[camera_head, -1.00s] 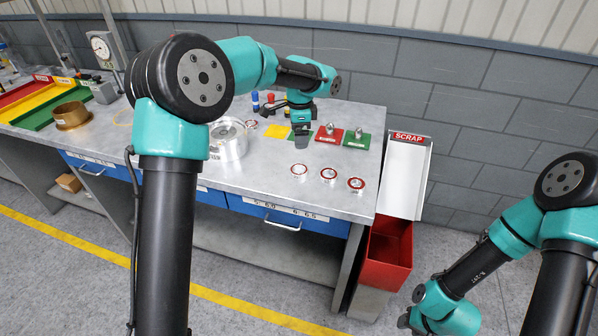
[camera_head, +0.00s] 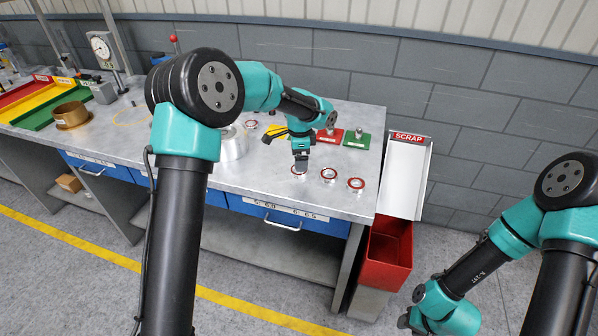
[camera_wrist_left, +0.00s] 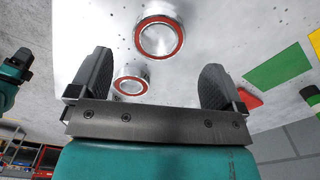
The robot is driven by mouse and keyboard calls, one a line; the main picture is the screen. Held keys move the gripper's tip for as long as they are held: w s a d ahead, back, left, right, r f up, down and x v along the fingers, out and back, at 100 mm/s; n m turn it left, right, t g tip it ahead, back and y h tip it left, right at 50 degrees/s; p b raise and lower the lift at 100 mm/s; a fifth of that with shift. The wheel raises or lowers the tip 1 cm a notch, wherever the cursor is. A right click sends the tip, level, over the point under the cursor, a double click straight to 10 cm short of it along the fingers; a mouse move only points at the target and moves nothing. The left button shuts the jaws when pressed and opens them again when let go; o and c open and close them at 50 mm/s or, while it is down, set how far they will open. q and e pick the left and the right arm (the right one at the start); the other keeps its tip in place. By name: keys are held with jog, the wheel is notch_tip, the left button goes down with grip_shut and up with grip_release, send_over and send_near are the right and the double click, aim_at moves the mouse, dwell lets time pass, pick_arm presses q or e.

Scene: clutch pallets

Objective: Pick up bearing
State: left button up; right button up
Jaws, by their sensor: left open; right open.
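Three ring-shaped bearings with red faces lie near the front right of the metal bench. The left one (camera_head: 298,171) is partly covered by my left gripper (camera_head: 301,166); the middle one (camera_head: 328,175) and the right one (camera_head: 356,184) are uncovered. In the left wrist view my left gripper (camera_wrist_left: 155,85) is open and empty. A smaller-looking bearing (camera_wrist_left: 131,85) shows between its fingers, nearer the left finger, and a larger-looking one (camera_wrist_left: 160,38) shows beyond the fingertips. My right arm hangs at the lower right; its jaws are not visible.
A red pallet (camera_head: 321,137) and a green pallet (camera_head: 351,142) with metal parts stand behind the bearings. A silver round part (camera_head: 235,146) is partly behind my left arm. The red scrap bin (camera_head: 387,270) stands off the bench's right end. The bench front around the bearings is clear.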

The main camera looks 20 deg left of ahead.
pick_arm(q)
notch_tip(320, 180, down, 5)
jog(key=shift+s+a+r, duration=0.1)
dwell(0.6)
jog(key=c, duration=1.1)
jog(key=shift+r, duration=0.1)
jog(key=shift+r, duration=1.8)
jog(key=s+d, duration=0.2)
jog(key=s, duration=0.5)
jog(key=s+d+r, duration=0.1)
jog(key=s+d, duration=0.1)
jog(key=s, duration=0.6)
jog(key=shift+s+d, duration=0.2)
jog(key=shift+d, duration=0.05)
jog(key=shift+r, duration=0.1)
